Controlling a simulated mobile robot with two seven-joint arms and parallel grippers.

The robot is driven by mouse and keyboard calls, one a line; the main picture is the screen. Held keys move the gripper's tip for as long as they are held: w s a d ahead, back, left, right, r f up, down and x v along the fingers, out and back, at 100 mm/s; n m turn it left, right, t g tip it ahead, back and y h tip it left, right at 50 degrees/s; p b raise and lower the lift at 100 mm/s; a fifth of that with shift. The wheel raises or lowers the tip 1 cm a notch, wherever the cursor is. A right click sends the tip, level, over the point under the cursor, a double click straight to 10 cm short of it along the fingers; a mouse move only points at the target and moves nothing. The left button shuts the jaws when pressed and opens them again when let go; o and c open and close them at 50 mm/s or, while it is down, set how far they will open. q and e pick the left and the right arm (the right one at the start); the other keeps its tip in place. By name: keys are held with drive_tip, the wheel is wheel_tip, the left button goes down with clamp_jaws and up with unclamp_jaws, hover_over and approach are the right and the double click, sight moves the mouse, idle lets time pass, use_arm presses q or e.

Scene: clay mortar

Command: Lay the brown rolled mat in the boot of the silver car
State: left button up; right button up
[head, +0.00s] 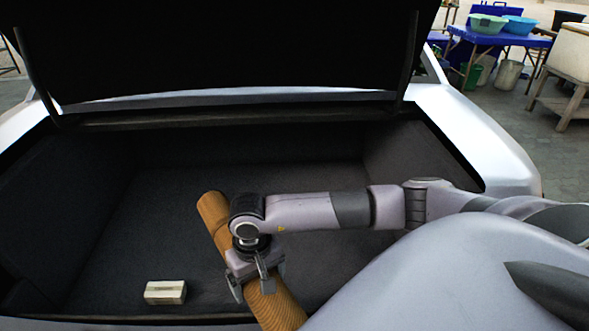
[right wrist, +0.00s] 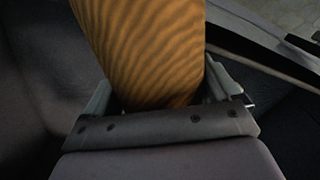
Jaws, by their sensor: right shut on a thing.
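The brown rolled mat (head: 277,308) is inside or just above the boot of the silver car, slanting from upper left to lower right. The boot (head: 300,178) is open and lined in dark material. My right gripper (head: 254,289) is shut on the mat near its middle. In the right wrist view the mat (right wrist: 145,50) sits between the two fingers of the gripper (right wrist: 160,95). I cannot tell whether the mat touches the boot floor. My left gripper is not in view.
A small cream box (head: 165,292) lies on the boot floor at the front left. The raised boot lid (head: 230,45) hangs above on struts. The silver car body (head: 480,135) borders the boot at right. A blue table (head: 500,38) with basins stands behind.

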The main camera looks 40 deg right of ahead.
drive_tip(key=w+d+r+m+b, duration=0.2)
drive_tip(key=w+d+r+m, duration=0.2)
drive_tip(key=w+d+m, duration=0.55)
drive_tip(key=w+d+r+m+b, duration=0.3)
drive_tip(key=w+d+r+m, duration=0.15)
drive_tip(key=d+m, duration=0.95)
use_arm(q)
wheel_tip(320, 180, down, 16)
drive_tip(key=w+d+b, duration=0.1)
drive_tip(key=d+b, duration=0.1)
drive_tip(key=b, duration=1.2)
use_arm(e)
drive_tip(key=f+b, duration=0.5)
drive_tip(key=f, duration=1.1)
drive_tip(key=f+b, duration=0.5)
drive_tip(key=f, duration=1)
drive_tip(key=shift+a+f, duration=0.2)
drive_tip(key=shift+f, duration=0.2)
use_arm(q)
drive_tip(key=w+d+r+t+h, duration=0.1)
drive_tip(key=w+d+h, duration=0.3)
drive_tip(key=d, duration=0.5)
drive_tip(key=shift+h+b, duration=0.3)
drive_tip(key=shift+b, duration=0.15)
use_arm(e)
drive_tip(key=shift+f, duration=0.65)
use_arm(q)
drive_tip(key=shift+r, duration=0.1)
